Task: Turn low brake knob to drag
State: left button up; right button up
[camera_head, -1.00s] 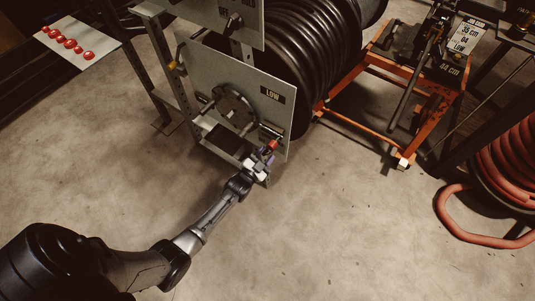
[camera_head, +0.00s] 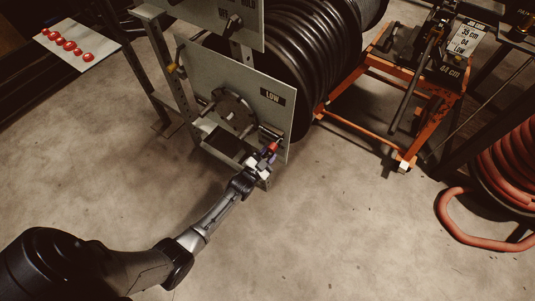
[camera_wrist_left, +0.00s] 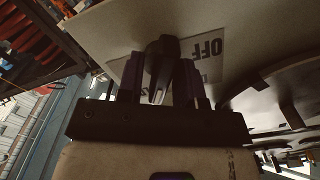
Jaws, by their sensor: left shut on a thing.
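The low brake panel (camera_head: 205,72) is a grey plate with a "LOW" label (camera_head: 272,96), mounted on the reel stand. My left gripper (camera_head: 267,156) is at the panel's lower right corner, with a small red part (camera_head: 272,147) beside its tips. In the left wrist view a dark knob (camera_wrist_left: 161,62) stands between the two fingers of my left gripper (camera_wrist_left: 161,80), which are shut on it. Behind it is a pale label with "OFF" (camera_wrist_left: 207,47), upside down; the rest of the label is hidden by the fingers and knob. My right gripper is out of view.
A round dark disc (camera_head: 234,110) sits on the panel, left of the gripper. A black hose reel (camera_head: 320,50) stands behind it. An orange cart (camera_head: 430,125) and a red hose coil (camera_head: 505,165) are to the right. The floor in front is clear.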

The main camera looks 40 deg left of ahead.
pick_arm(q)
jog(key=shift+r+n+p, duration=0.15)
jog(key=shift+n+p, duration=0.5)
jog(key=shift+n, duration=0.35)
jog(key=n+p, duration=0.1)
jog(key=n, duration=0.2)
jog(key=shift+a+n, duration=0.1)
jog(key=shift+n, duration=0.2)
jog(key=n, duration=0.3)
jog(key=shift+a+p, duration=0.15)
jog(key=shift+p, duration=0.25)
jog(key=shift+n, duration=1.7)
jog(key=o, duration=0.6)
